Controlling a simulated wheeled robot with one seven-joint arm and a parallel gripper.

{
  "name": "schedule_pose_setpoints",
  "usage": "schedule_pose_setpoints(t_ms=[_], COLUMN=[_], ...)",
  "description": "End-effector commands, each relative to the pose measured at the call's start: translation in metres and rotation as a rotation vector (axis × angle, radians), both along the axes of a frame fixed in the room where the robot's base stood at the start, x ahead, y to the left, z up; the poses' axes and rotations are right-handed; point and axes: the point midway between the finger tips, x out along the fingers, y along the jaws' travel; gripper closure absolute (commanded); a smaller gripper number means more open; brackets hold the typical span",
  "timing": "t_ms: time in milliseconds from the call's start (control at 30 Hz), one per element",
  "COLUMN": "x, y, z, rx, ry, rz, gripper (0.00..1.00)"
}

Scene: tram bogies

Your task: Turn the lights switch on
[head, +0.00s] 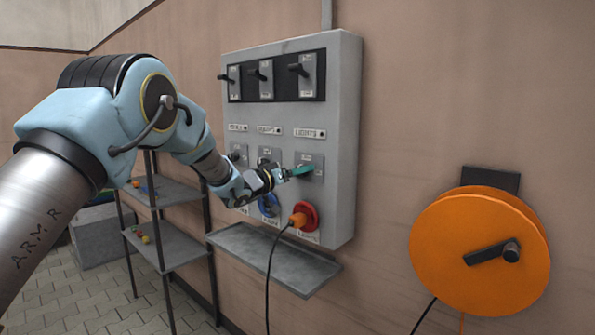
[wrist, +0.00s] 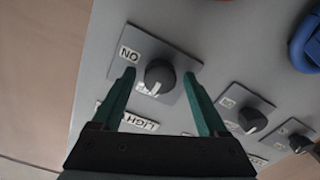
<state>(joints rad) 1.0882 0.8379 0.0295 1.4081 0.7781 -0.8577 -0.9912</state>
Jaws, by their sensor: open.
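The lights switch is a dark round knob (wrist: 160,76) on a grey plate, with an "ON" label beside it and a partly hidden "LIGH…" label near it. In the head view its plate (head: 314,161) is on the right of the middle row, under the "LIGHTS" label, and my fingers hide the knob. My gripper (wrist: 160,79) is open, with its green fingertips on either side of the knob. I cannot tell whether they touch it. My gripper (head: 303,170) also shows at the plate in the head view.
The grey panel (head: 345,110) also carries three levers (head: 264,75) at the top, two more knobs (wrist: 252,120), a blue connector (head: 268,205) and a red socket with an orange plug (head: 299,219). A ledge (head: 275,260) is below. An orange reel (head: 480,250) hangs at right.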

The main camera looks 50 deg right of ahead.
Motion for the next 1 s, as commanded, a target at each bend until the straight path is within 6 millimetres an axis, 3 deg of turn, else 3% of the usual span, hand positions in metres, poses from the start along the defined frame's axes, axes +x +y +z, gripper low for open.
schedule_pose_setpoints(t_ms=[167, 833, 1000], x=[0.0000, 0.0001, 0.0000], y=[0.0001, 0.0003, 0.0004], z=[-0.0003, -0.0001, -0.0002], rx=[0.000, 0.000, 0.000], ry=[0.000, 0.000, -0.001], rz=[0.000, 0.000, 0.000], gripper=[0.25, 1.00, 1.00])
